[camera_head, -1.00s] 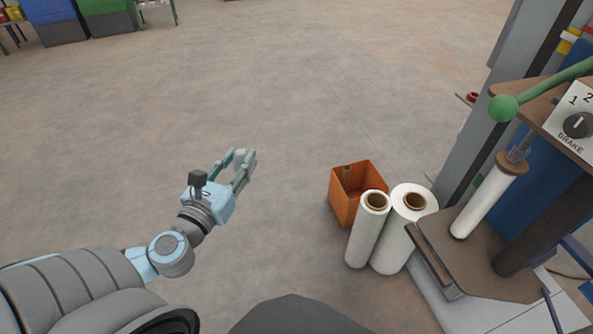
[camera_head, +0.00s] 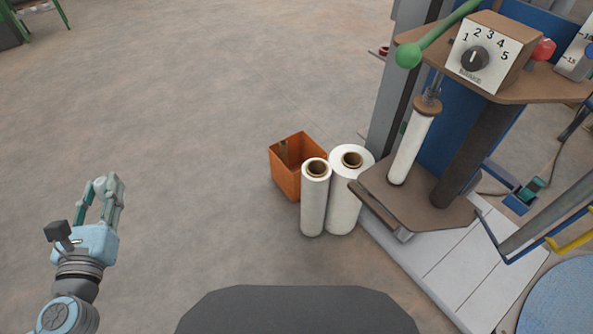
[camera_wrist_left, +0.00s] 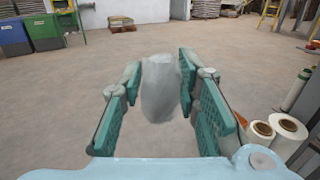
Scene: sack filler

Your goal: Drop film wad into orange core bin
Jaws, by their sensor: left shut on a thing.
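The film wad (camera_wrist_left: 160,88) is a greyish, translucent lump between the teal-padded fingers of my left gripper (camera_wrist_left: 162,100) in the left wrist view. In the head view my left gripper (camera_head: 100,195) is at the far left, shut on the wad (camera_head: 108,183), above the floor. The orange core bin (camera_head: 286,178) stands open on the floor near the middle, well to the right of the gripper. It holds something brown, perhaps a core. Film rolls in front hide part of the bin. My right gripper is not in view.
Two white film rolls (camera_head: 314,206) (camera_head: 345,200) stand upright against the bin's right front. A wrapping machine with a brake dial (camera_head: 475,58) and a green-knobbed lever (camera_head: 408,55) fills the right. The floor between gripper and bin is clear.

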